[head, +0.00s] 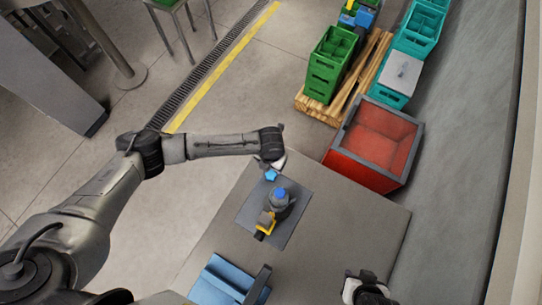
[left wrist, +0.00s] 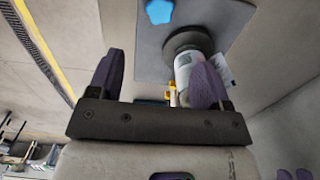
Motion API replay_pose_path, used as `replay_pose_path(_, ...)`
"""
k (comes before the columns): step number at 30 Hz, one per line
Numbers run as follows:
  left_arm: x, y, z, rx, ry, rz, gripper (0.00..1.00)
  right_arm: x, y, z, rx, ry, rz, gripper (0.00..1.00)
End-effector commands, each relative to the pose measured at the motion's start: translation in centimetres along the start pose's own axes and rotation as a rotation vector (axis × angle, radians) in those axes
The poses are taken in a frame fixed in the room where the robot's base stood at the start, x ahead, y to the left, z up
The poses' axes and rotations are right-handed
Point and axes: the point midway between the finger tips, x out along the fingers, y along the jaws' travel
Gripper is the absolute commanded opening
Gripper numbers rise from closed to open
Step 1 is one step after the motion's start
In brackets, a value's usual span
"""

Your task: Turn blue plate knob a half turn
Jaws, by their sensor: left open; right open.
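The blue plate knob (head: 271,175) is a small star-shaped knob at the far edge of a dark grey plate (head: 246,217) on the table. It also shows in the left wrist view (left wrist: 159,11), at the top edge and partly cut off. My left gripper (head: 274,164) is close to the knob in the head view, its fingers mostly hidden there. In the left wrist view its two purple fingers are apart, with the knob beyond them and not between them. My right gripper (head: 368,287) is open at the bottom right, away from the plate.
A dark bottle-like unit with a blue top (head: 280,196) and a yellow part (head: 265,221) stands on the plate beside the knob. A blue holder (head: 222,283) sits at the table's front. A red bin (head: 375,140) stands behind the table.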

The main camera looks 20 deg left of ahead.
Motion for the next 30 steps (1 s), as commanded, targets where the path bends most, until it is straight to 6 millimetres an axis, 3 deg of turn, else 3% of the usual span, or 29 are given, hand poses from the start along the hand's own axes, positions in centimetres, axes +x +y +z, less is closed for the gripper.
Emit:
replay_pose_path(5, 2.2, -0.1, -0.1, 0.005, 0.003, 0.001, 0.72, -0.3, 0.0, -0.2, 0.0, 0.002, 0.0, 0.43)
replay_pose_path(18, 10.1, 0.0, -0.1, 0.004, 0.002, 0.002, 0.72, -0.6, 0.1, -0.3, 0.0, 0.003, 0.001, 0.43)
replay_pose_path(30, 13.3, 0.0, -0.1, 0.004, 0.001, 0.001, 0.72, -0.4, 0.1, -0.2, 0.0, 0.003, 0.001, 0.43)
